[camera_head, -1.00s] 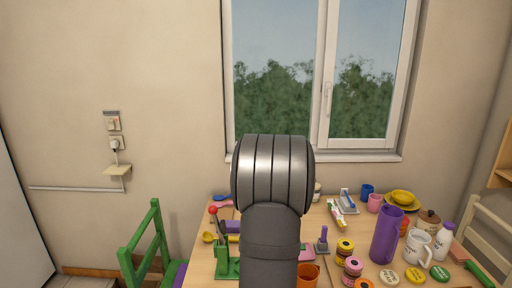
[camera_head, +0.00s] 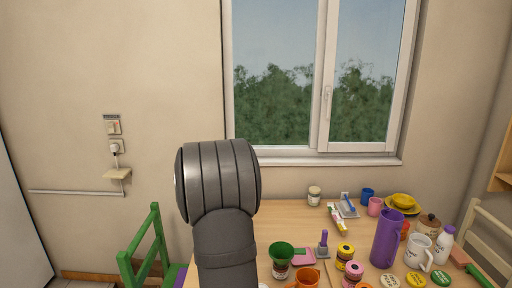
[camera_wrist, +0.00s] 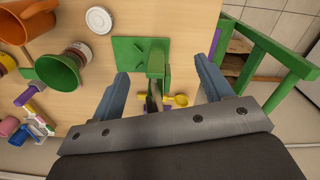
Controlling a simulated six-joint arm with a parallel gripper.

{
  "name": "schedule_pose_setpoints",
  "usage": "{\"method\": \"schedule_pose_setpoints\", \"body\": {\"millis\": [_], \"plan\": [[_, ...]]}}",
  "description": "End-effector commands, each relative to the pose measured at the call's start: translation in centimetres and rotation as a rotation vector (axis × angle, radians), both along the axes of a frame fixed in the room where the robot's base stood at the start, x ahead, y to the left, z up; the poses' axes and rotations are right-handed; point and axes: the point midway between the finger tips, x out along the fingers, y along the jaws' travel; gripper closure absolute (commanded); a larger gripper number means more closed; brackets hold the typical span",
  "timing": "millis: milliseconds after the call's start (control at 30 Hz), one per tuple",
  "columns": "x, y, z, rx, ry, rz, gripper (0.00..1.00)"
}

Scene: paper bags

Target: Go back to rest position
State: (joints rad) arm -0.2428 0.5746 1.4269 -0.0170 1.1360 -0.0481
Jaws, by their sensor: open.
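My gripper (camera_wrist: 164,88) shows in the wrist view with its two blue-grey fingers wide apart and nothing between them. Below it on the table is a green stand (camera_wrist: 140,55) with an upright post, seen between the fingers from above. A yellow spoon (camera_wrist: 181,100) lies just beyond the post. I cannot tell the height of the fingers over the stand. In the head view my arm's dark grey links stand at the left of the table and hide the gripper and the stand.
The wooden table (camera_head: 290,215) holds a green funnel (camera_head: 281,249), an orange mug (camera_head: 306,279), a purple jug (camera_head: 387,238), a white mug (camera_head: 418,249) and several jars and lids. A green chair (camera_head: 143,255) stands at the left. The window (camera_head: 318,80) is behind the table.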

Motion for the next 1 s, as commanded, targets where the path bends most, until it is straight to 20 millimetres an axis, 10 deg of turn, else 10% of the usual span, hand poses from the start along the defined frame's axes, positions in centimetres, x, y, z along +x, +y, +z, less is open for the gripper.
{"method": "schedule_pose_setpoints", "body": {"millis": [400, 1000], "plan": [[1.6, -3.8, -3.0, -0.001, 0.002, 0.001, 0.28], [1.8, -4.3, -3.3, 0.0, 0.0, 0.003, 0.28]]}}
